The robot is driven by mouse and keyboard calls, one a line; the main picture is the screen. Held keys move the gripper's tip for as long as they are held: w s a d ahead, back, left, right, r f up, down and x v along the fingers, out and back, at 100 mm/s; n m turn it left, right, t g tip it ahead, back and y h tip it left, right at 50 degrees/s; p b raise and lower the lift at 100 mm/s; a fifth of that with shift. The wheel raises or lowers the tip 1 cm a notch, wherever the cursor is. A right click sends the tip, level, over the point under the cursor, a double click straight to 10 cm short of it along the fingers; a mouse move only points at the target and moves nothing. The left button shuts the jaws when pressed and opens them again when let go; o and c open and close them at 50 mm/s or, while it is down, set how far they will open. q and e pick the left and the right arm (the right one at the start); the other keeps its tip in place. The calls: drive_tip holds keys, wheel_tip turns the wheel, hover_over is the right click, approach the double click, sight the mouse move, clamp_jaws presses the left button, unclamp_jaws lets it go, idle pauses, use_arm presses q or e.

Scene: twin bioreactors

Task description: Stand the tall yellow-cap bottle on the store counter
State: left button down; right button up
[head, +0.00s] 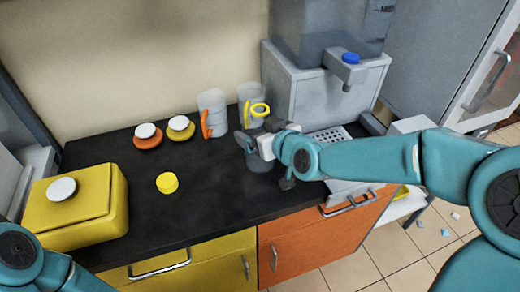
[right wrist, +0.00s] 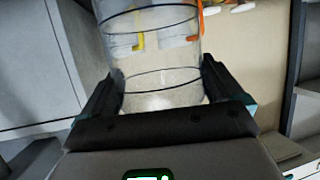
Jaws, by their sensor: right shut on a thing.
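In the right wrist view the clear bottle (right wrist: 155,60) stands between the two fingers (right wrist: 160,95). A loose yellow cap-like disc (head: 167,183) lies on the counter to the left. My left arm shows only at the lower left corner, and its gripper is out of view.
Behind are clear mugs with an orange handle (head: 207,124) and a yellow handle (head: 246,112). A yellow box (head: 75,215) stands left; a grey dispenser (head: 300,90) stands back right.

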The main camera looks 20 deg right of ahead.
wheel_tip(320, 180, down, 4)
drive_tip(key=shift+r+b, duration=0.2)
drive_tip(key=shift+b, duration=0.1)
drive_tip(key=shift+f, duration=0.35)
drive_tip(key=shift+s+r, duration=0.1)
drive_tip(key=o, duration=1.2)
drive_tip(key=shift+f, duration=0.3)
drive_tip(key=shift+o, duration=0.5)
drive_tip(key=shift+r, duration=0.15)
